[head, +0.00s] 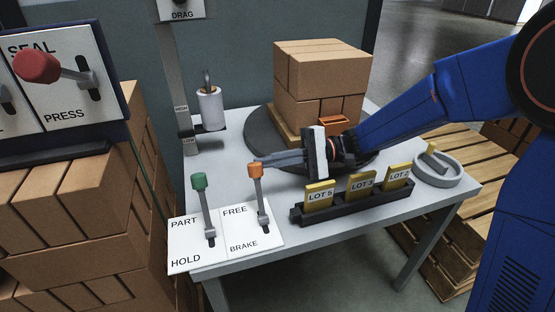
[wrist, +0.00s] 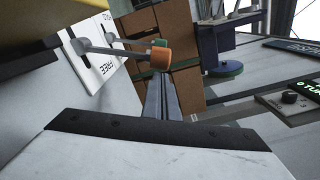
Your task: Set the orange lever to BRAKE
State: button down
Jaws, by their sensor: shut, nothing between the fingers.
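The orange lever (head: 256,172) stands up from a white plate (head: 243,212) marked FREE at the top and BRAKE at the bottom. Its base is at the FREE side, and dark slot shows below it toward BRAKE. My gripper (head: 258,162) is shut and empty, its fingers pointing left with tips right at the orange knob. In the wrist view the orange knob (wrist: 160,58) sits just beyond the shut fingertips (wrist: 163,80). I cannot tell if they touch.
A green lever (head: 199,182) on a PART/HOLD plate stands close left. A black rack (head: 345,207) with yellow LOT cards lies under my gripper. A grey dish (head: 438,170) is at the right.

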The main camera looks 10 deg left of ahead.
aim_at(260, 167)
jog(key=shift+s, duration=0.1)
dwell(0.3)
jog(key=s+d+r+n, duration=0.2)
jog(key=s+n, duration=0.1)
jog(key=shift+s+r, duration=0.1)
jog(key=shift+r, duration=0.05)
jog(key=shift+s+d+r, duration=0.1)
jog(key=shift+s, duration=0.15)
dwell(0.3)
